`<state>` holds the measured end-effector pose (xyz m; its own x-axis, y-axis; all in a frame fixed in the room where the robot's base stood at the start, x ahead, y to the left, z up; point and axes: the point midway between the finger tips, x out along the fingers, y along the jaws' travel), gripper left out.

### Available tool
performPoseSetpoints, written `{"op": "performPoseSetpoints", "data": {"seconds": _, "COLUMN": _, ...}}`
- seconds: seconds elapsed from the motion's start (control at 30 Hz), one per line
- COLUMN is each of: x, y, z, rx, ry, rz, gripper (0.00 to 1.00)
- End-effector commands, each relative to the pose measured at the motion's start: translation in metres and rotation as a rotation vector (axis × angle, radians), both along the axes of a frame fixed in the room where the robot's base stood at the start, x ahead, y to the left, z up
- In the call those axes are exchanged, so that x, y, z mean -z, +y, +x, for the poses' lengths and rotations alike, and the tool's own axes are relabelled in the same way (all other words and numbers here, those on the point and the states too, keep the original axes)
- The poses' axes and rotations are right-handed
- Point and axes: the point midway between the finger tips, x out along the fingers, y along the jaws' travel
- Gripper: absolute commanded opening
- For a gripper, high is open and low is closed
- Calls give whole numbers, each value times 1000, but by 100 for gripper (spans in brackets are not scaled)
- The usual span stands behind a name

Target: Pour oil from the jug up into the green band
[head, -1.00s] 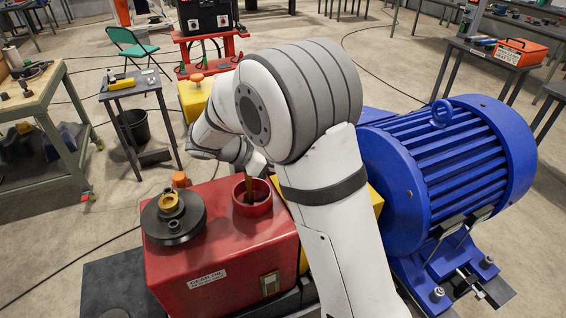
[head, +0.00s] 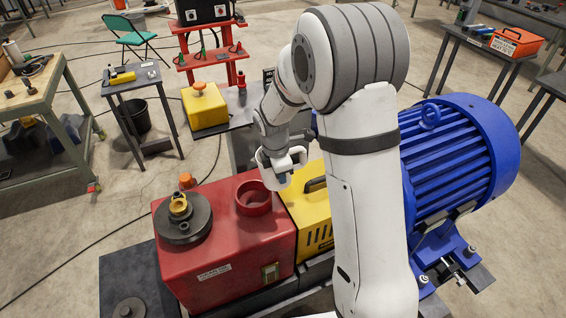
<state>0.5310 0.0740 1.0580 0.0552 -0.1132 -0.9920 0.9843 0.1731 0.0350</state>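The red gearbox housing (head: 181,266) stands at the lower middle in the head view. Its round filler neck (head: 253,209) is open on top. A small sight glass (head: 270,272) sits low on its front face; the green band and oil level are too small to read. My gripper (head: 278,176) is just behind and right of the filler neck, above the housing. Its fingers are small and partly hidden, so I cannot tell whether it is open or holds something. No oil stream shows.
A dark round cover with a brass fitting (head: 178,205) lies on the housing's left side. A yellow vented box (head: 312,212) and a blue motor (head: 455,160) stand to the right. A yellow container with an orange cap (head: 204,108) stands behind on a low surface.

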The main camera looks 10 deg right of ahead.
Motion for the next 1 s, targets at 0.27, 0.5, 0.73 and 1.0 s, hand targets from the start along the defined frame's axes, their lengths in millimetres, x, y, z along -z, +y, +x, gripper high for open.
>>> {"op": "performPoseSetpoints", "data": {"seconds": 0.27, "x": 9, "y": 5, "z": 0, "rx": 0, "ry": 20, "rz": 125, "gripper": 0}}
{"op": "performPoseSetpoints", "data": {"seconds": 0.5, "x": 9, "y": 5, "z": -1, "rx": 0, "ry": 21, "rz": 126, "gripper": 0}}
{"op": "performPoseSetpoints", "data": {"seconds": 0.73, "x": -1, "y": 5, "z": 0, "rx": -1, "ry": 20, "rz": 127, "gripper": 0}}
{"op": "performPoseSetpoints", "data": {"seconds": 1.0, "x": -20, "y": 5, "z": 0, "rx": -1, "ry": 20, "rz": 126, "gripper": 0}}
